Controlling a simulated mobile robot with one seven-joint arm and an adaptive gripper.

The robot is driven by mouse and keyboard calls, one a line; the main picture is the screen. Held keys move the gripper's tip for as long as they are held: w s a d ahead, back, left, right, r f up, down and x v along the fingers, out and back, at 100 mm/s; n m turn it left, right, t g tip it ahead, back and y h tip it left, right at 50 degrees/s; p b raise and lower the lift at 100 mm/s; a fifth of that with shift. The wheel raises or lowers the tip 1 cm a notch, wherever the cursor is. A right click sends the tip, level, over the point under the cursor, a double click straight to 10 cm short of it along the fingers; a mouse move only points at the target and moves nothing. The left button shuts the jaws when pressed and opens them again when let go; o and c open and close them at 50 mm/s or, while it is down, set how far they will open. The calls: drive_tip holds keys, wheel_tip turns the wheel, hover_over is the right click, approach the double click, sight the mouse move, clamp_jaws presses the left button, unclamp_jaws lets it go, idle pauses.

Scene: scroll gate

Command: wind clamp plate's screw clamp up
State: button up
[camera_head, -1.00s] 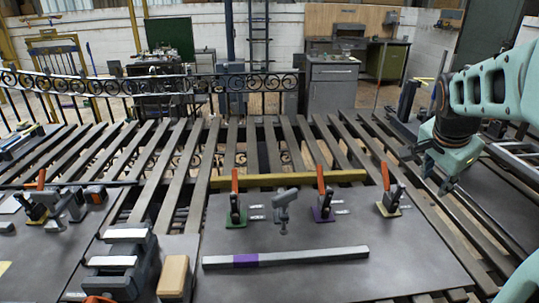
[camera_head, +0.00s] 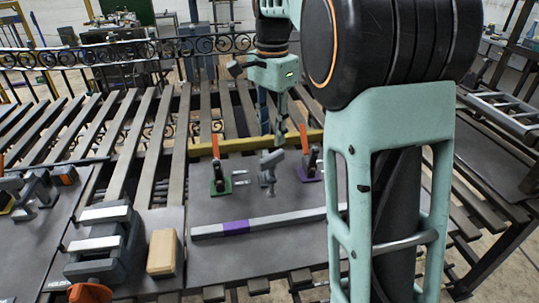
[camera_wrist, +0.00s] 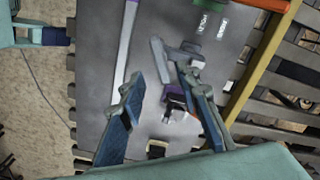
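The clamp plate (camera_head: 262,256) is a dark grey sheet on the slatted bench. It also shows in the wrist view (camera_wrist: 98,45). The grey screw clamp (camera_head: 268,166) stands on it between a green-based toggle clamp (camera_head: 219,177) and a purple-based toggle clamp (camera_head: 310,166), both with orange handles. My gripper (camera_head: 273,136) points down just above and behind the screw clamp. In the wrist view its two blue-padded fingers (camera_wrist: 161,73) are apart, with nothing seen held. The grey screw clamp (camera_wrist: 160,53) shows near the fingertips, partly covered by the right finger; contact cannot be told.
A grey bar with a purple band (camera_head: 235,227) lies across the plate. A yellow rail (camera_head: 226,146) runs behind the clamps. A grey vise-like block (camera_head: 104,240) and a wooden block (camera_head: 163,252) stand at the left. My arm hides the plate's right side.

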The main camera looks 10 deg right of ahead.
sight(272, 155)
wheel_tip(272, 155, down, 8)
drive_tip(key=shift+r+b, duration=0.1)
drive_tip(key=shift+b, duration=0.3)
drive_tip(key=shift+c, duration=0.2)
clamp_jaws()
